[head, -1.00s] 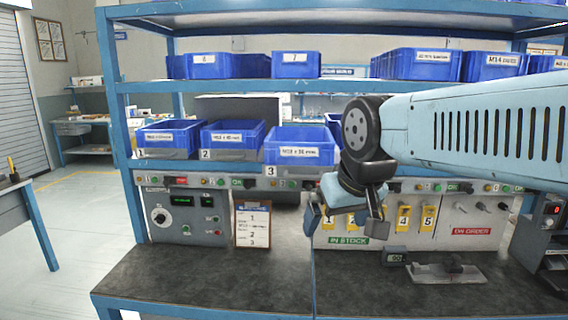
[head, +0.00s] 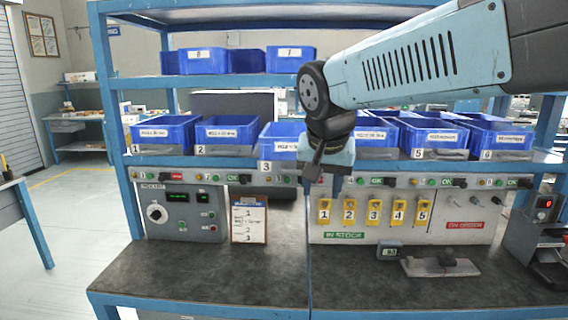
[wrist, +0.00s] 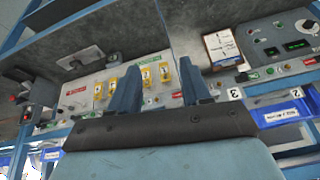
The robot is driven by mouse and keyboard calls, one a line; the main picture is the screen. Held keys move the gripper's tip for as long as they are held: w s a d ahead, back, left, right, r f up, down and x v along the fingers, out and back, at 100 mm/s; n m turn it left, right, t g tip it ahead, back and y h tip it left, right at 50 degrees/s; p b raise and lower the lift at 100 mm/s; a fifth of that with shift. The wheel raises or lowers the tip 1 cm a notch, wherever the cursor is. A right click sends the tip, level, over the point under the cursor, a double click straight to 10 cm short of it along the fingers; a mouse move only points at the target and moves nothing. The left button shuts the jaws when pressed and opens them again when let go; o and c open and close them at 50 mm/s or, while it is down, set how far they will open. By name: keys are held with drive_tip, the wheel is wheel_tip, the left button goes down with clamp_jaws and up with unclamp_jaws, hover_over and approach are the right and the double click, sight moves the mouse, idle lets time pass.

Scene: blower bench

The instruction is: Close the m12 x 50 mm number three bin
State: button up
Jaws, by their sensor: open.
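The number three bin (head: 270,146) is a blue open-topped bin in the lower shelf row in the head view. Its number plate 3 sits lower than plate 2, and the bin stands out in front of its neighbours. My wrist hides its right part, and the label is only partly readable. My gripper (head: 316,172) points downward in front of the bin's right side; I cannot tell whether it touches. In the wrist view my gripper (wrist: 157,70) has its two fingers apart with nothing between them.
The number two bin (head: 228,133) stands left of it, and more blue bins (head: 435,137) stand to the right. Below are a control box (head: 183,214), a clipboard (head: 249,219) and yellow numbered tags (head: 374,211). The front of the dark worktop (head: 220,275) is clear.

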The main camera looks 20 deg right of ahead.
sight(274, 138)
drive_tip(key=w+r+m+h, duration=0.1)
drive_tip(key=w+m, duration=0.1)
drive_tip(key=w, duration=0.1)
drive_tip(key=w+a+r+m, duration=0.1)
drive_tip(key=w+m, duration=0.2)
drive_tip(key=w+r+m+g+h, duration=0.1)
drive_tip(key=w+m, duration=0.2)
drive_tip(key=w, duration=0.1)
drive_tip(key=shift+a+r+h, duration=0.25)
drive_tip(key=shift+a+h, duration=0.05)
drive_tip(key=shift+a, duration=0.05)
clamp_jaws()
drive_tip(key=w+a+r+m+h, duration=0.2)
drive_tip(key=w+a+m, duration=0.1)
drive_tip(key=w+m, duration=0.45)
drive_tip(key=x, duration=1)
drive_tip(key=shift+w, duration=0.4)
